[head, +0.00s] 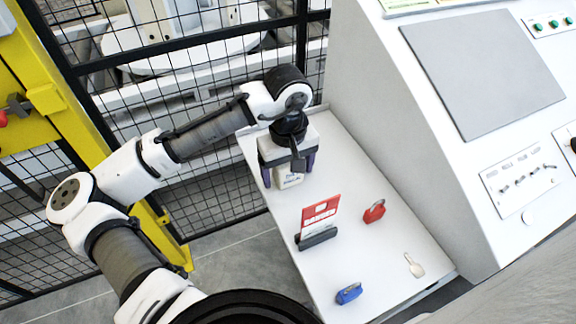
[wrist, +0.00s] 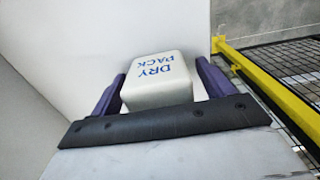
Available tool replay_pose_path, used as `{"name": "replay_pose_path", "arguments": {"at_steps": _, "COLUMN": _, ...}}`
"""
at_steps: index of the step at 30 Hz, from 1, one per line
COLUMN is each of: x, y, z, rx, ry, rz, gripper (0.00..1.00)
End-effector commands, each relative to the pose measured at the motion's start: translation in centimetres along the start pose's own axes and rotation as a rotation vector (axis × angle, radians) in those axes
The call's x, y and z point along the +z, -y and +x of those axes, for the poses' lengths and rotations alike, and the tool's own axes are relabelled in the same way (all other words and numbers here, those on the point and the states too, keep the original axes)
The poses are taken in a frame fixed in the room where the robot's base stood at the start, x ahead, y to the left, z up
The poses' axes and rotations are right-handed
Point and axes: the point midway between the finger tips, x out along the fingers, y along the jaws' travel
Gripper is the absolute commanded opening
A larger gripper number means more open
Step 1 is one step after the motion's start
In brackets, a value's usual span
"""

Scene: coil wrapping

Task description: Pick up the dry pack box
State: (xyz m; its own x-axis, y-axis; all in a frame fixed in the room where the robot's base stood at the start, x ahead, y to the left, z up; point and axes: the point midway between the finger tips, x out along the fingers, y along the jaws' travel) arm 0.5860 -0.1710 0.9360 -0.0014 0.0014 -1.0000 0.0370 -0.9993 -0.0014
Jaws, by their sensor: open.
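The dry pack box (wrist: 158,82) is a small white box with rounded edges and blue "DRY PACK" lettering. In the head view the box (head: 289,178) stands on the far part of the white table (head: 345,165), partly hidden by my gripper. My gripper (head: 288,172) is over it, with its two purple fingers pointing down on either side. In the wrist view my gripper (wrist: 160,92) has one finger left and one finger right of the box, with the jaws open. Whether either finger touches the box is hard to tell.
A red and white sign (head: 320,212) in a dark holder, a red padlock (head: 374,211), a blue padlock (head: 349,293) and a pale tag (head: 414,265) are nearer on the table. A control console (head: 400,130) borders the right; a black mesh fence (head: 215,180) stands left.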

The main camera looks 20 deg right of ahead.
Motion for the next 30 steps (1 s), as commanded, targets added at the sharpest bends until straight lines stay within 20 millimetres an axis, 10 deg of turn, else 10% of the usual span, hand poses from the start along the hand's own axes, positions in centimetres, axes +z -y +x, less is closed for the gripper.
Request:
{"name": "replay_pose_path", "arguments": {"at_steps": 7, "x": 0.00, "y": -0.02, "z": 0.16, "rx": 0.001, "ry": -0.001, "rz": 0.001, "gripper": 0.79}}
{"name": "replay_pose_path", "arguments": {"at_steps": 18, "x": -0.01, "y": -0.02, "z": 0.13, "rx": 0.001, "ry": -0.001, "rz": 0.001, "gripper": 0.30}}
{"name": "replay_pose_path", "arguments": {"at_steps": 30, "x": -0.07, "y": -0.06, "z": -0.66, "rx": 0.002, "ry": -0.003, "rz": 0.000, "gripper": 0.29}}
